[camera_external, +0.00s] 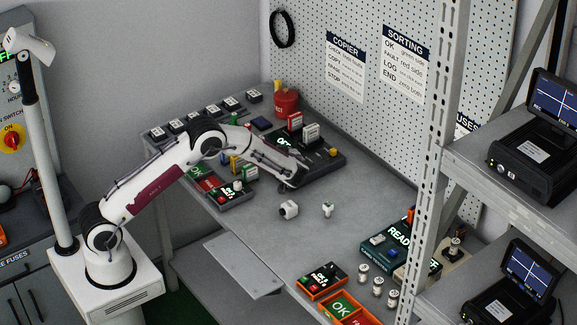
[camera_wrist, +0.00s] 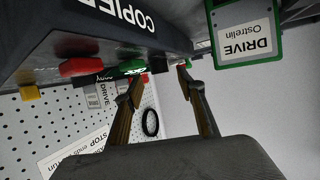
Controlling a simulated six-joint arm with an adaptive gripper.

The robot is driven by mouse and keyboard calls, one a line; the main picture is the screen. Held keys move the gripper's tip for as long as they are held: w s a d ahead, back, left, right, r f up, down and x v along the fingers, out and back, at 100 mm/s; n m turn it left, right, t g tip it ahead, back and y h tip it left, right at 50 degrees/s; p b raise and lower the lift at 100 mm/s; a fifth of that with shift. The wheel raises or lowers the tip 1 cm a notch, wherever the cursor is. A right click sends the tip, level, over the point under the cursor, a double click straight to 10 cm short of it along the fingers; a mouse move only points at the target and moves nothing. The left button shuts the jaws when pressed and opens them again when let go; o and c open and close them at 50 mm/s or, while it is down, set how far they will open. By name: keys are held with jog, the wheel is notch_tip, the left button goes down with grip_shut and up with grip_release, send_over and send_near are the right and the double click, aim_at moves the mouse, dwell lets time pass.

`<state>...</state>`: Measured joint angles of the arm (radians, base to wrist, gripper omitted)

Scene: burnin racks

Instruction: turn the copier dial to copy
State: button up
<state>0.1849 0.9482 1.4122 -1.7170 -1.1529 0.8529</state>
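In the wrist view, which is upside down, the copier's lettered face (camera_wrist: 115,15) is at upper left. My gripper (camera_wrist: 160,75) has its two fingers apart, with nothing clearly held between them. I cannot tell which part is the dial.
A white-labelled green drive (camera_wrist: 247,35) is at upper right in the wrist view. A red canister (camera_external: 286,102) stands behind the copier.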

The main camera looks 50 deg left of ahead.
jog(key=v, duration=0.8)
jog(key=shift+d, duration=0.2)
jog(key=shift+r, duration=0.1)
